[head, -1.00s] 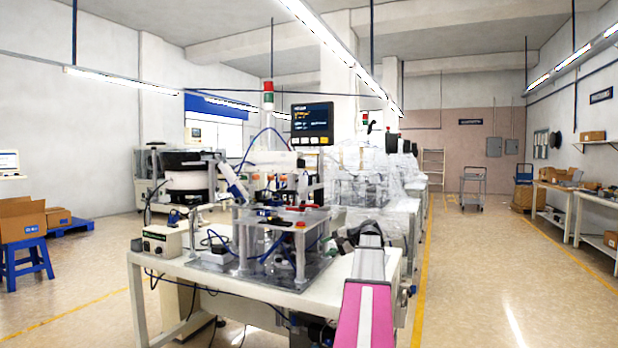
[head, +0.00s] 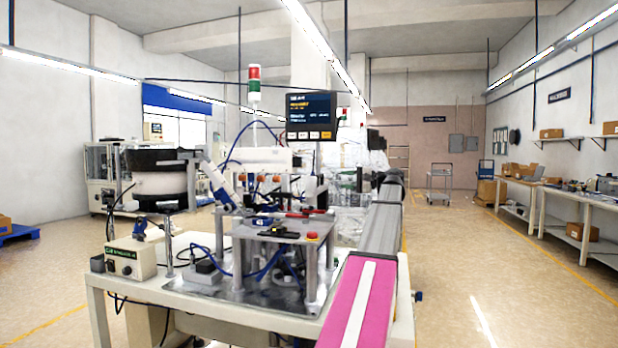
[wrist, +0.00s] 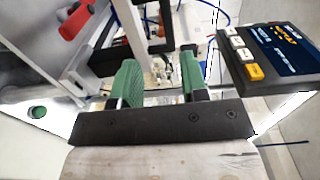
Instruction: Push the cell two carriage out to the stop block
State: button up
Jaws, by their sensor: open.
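My gripper (wrist: 158,68) is open in the wrist view, its two green fingers apart with nothing between them. It points into a bench machine, with pale and metal parts visible beyond the fingers. I cannot single out the cell two carriage or the stop block.
A bowl feeder (head: 157,185) stands left, with a control box (head: 131,258) in front. A display (head: 312,116) stands above the machine; it is close right of my gripper in the wrist view (wrist: 285,45). A red handle (wrist: 77,20) is at upper left there.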

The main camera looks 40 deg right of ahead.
aim_at(321, 176)
jog(key=x, duration=0.7)
jog(key=r+x, duration=0.1)
jog(key=x, duration=0.2)
jog(key=shift+w, duration=0.45)
jog(key=shift+c, duration=0.3)
jog(key=shift+a, duration=0.1)
grip_shut()
